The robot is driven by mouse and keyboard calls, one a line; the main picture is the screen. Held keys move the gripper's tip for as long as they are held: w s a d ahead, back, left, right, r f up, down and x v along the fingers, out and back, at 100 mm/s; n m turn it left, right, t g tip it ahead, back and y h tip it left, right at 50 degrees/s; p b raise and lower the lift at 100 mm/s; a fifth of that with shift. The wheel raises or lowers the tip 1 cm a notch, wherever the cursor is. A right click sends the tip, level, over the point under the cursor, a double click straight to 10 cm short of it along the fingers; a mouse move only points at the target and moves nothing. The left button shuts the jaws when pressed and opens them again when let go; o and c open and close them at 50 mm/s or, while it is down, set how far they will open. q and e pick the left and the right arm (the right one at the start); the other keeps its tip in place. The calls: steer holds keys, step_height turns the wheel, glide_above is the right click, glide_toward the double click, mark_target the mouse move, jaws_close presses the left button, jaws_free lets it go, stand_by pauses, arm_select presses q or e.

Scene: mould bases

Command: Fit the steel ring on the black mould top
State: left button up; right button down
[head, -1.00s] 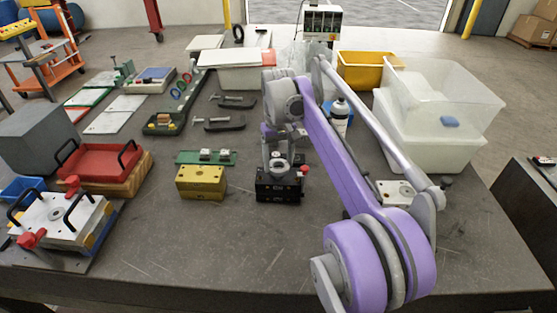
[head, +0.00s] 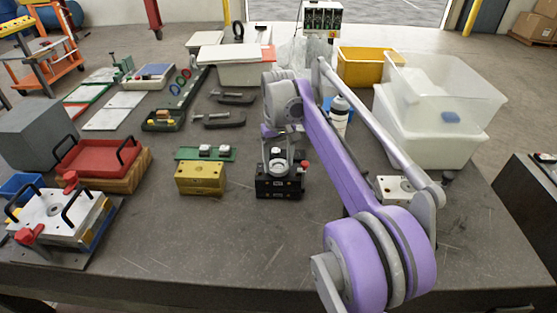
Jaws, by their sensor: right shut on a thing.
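The black mould (head: 279,188) stands on the grey bench near the middle, with a red knob (head: 305,164) at its right corner. My right gripper (head: 278,157) reaches down over its top from behind, low and close to it. It is shut on the steel ring (head: 278,166), which shows as a small pale round shape at the mould top. The fingers partly hide the ring. I cannot tell whether the ring is seated flat or held just above the top. My left gripper is not in view.
A yellow mould block (head: 202,178) stands left of the black one, with a green strip (head: 205,154) behind. A spray bottle (head: 339,117) and a white plate (head: 396,188) are to the right. A red tray (head: 98,157) is at left.

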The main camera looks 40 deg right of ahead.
steer(key=shift+f, duration=0.2)
jaws_free()
stand_by(0.3)
step_height(320, 180, up, 11)
steer(key=p, duration=0.1)
stand_by(0.3)
steer(key=shift+f, duration=0.1)
